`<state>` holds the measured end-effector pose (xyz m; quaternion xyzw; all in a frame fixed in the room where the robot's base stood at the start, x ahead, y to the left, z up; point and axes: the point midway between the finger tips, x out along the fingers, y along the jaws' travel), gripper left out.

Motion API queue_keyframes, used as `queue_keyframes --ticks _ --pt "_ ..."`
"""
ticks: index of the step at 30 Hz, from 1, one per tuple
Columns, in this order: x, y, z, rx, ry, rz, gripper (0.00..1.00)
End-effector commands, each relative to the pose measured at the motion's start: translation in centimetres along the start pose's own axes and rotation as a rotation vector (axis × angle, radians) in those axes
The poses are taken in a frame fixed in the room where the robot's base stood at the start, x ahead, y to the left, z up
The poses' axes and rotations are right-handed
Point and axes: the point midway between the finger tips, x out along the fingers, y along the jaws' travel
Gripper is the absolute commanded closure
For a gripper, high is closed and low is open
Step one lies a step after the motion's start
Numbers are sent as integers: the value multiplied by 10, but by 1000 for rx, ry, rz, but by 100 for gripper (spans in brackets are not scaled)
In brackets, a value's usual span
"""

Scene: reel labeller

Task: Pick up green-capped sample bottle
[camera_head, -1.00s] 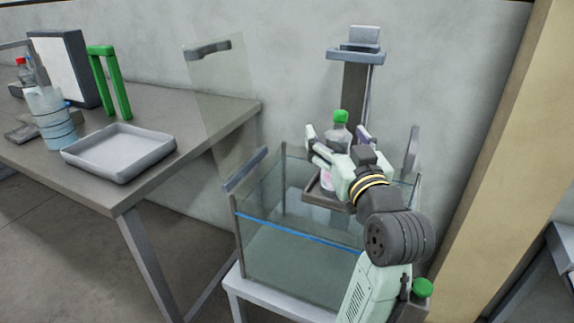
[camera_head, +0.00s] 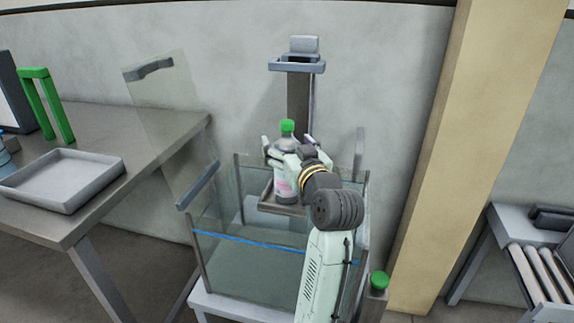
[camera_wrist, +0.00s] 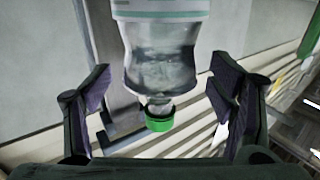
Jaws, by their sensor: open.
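The green-capped sample bottle (camera_head: 285,182) is clear with a pale label and stands upright on a small grey tray (camera_head: 268,206) at the glass tank. My gripper (camera_head: 284,155) is at the bottle's upper part, in front of it, and hides part of its right side. In the wrist view the bottle (camera_wrist: 160,55) appears cap-down, between the two spread purple-padded fingers of my gripper (camera_wrist: 161,95). Gaps show between the bottle and both fingers. Its green cap (camera_wrist: 160,122) is clear of them.
The glass tank (camera_head: 235,262) surrounds the tray area, with a clear panel (camera_head: 168,120) standing at its left. A grey column (camera_head: 299,100) rises behind the bottle. A table with an empty tray (camera_head: 62,180) is at left. A green button (camera_head: 380,280) is at lower right.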

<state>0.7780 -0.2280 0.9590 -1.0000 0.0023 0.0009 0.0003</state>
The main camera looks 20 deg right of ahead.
Motion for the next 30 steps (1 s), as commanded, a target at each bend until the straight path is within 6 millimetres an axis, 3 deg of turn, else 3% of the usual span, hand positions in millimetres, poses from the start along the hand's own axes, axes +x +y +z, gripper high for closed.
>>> queue_keyframes --ticks 10,30 --pt "9 0 0 -2 1 1 24" --pt "8 0 0 -1 1 1 69"
